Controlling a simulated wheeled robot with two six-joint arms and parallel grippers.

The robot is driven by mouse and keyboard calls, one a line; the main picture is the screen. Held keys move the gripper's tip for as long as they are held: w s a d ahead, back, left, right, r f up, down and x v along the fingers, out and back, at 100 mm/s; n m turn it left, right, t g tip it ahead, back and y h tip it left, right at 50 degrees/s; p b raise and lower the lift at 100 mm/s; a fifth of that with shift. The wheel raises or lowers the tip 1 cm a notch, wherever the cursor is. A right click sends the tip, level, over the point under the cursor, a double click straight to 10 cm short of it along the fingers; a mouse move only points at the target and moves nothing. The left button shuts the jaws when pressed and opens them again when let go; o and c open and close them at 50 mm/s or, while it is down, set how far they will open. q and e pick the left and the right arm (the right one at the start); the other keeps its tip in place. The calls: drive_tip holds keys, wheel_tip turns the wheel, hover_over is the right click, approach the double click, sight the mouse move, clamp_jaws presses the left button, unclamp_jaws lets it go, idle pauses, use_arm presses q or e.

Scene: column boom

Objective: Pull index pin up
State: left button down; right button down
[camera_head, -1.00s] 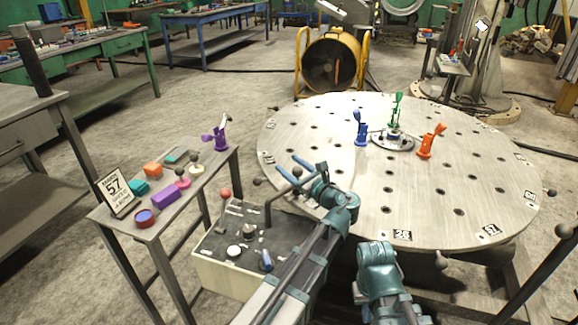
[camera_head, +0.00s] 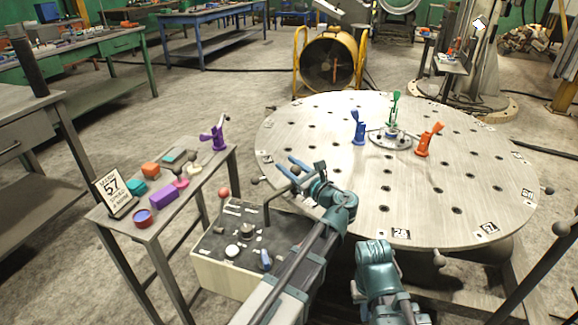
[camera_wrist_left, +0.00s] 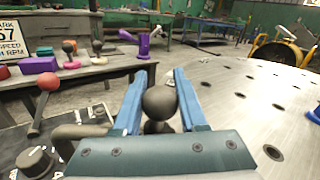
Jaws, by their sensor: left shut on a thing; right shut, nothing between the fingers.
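The index pin's dark ball knob (camera_head: 296,170) stands at the near left edge of the round table, by a bent dark handle (camera_head: 268,212). My left gripper (camera_head: 286,166) has its blue fingers on either side of the knob. In the left wrist view the knob (camera_wrist_left: 160,102) sits between the two fingers (camera_wrist_left: 158,98), and the gripper is shut on it. The pin's lower part is hidden behind the gripper. My right gripper (camera_head: 374,253) is low at the table's near side, shut and empty; its fingertips are hard to make out.
The round table (camera_head: 320,130) has several holes and carries blue (camera_head: 358,130), green (camera_head: 394,108) and orange (camera_head: 427,140) clamps. A control box (camera_head: 235,250) with a red-knobbed lever (camera_head: 224,193) stands left of my left arm. A side table (camera_head: 135,235) holds small coloured parts.

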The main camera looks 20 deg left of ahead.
idle(0.6)
use_arm(q)
wheel_tip(320, 180, up, 3)
drive_tip(key=p, duration=0.3)
drive_tip(key=shift+w+r, duration=0.1)
drive_tip(key=shift+r, duration=0.1)
drive_tip(key=shift+c, duration=2.3)
unclamp_jaws()
drive_tip(key=shift+r, duration=0.1)
